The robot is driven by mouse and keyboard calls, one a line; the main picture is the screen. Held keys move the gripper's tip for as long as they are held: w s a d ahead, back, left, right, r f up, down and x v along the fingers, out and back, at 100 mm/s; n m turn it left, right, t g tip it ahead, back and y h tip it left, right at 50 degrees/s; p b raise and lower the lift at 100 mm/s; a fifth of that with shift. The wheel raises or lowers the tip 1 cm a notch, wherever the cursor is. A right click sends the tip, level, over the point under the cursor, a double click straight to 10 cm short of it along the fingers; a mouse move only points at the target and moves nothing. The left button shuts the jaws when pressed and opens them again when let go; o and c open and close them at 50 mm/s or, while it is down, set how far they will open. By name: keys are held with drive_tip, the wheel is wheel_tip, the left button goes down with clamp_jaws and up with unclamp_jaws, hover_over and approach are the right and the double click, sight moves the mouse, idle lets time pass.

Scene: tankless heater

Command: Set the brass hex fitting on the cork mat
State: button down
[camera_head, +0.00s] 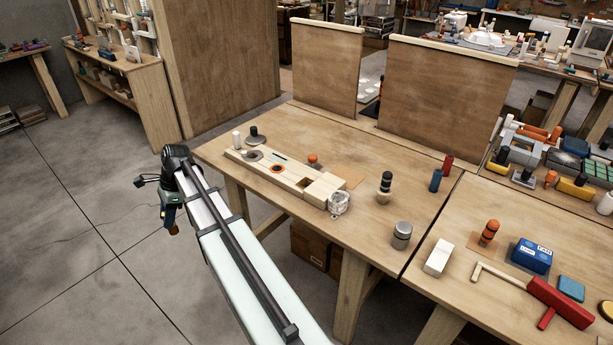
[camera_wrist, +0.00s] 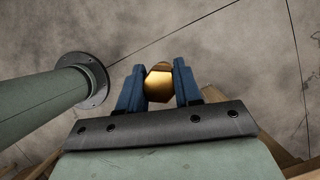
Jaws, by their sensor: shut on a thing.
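The brass hex fitting (camera_wrist: 158,86) is between the two blue fingers of my gripper (camera_wrist: 159,78) in the wrist view, with floor behind it. My gripper is shut on it. In the head view my gripper (camera_head: 171,224) hangs over the floor, left of the workbench and apart from it; the fitting is small and hard to make out there. A flat tan square that looks like the cork mat (camera_head: 352,174) lies on the workbench behind the wooden block, partly hidden by it. A similar brown square (camera_head: 513,249) lies on the right bench beneath an orange and black piece.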

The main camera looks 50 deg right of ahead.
drive_tip(key=s+d+r+m+t, duration=0.1)
drive_tip(key=s+d+r+m, duration=0.15)
drive_tip(key=d, duration=0.75)
drive_tip(key=s+d+r+m+t+h, duration=0.1)
drive_tip(key=d+r+m, duration=0.15)
drive_tip(key=d, duration=0.75)
drive_tip(key=s+d+r+m, duration=0.2)
drive_tip(key=d+r, duration=0.1)
drive_tip(key=d, duration=0.8)
drive_tip(key=s+d+r+m+t+h, duration=0.1)
drive_tip(key=s+d+r+m, duration=0.1)
drive_tip(key=s+d, duration=0.95)
drive_tip(key=s+d+r+m+h, duration=0.1)
drive_tip(key=s+d+r+m, duration=0.15)
drive_tip(key=s+d, duration=0.9)
drive_tip(key=shift+w+d+f, duration=0.15)
drive_tip(key=shift+d+f, duration=0.05)
drive_tip(key=shift+f, duration=2.25)
drive_tip(key=shift+w+d+f, duration=0.1)
drive_tip(key=shift+d+f, duration=0.05)
drive_tip(key=shift+f, duration=2.3)
drive_tip(key=shift+f, duration=0.15)
drive_tip(key=c, duration=0.8)
unclamp_jaws()
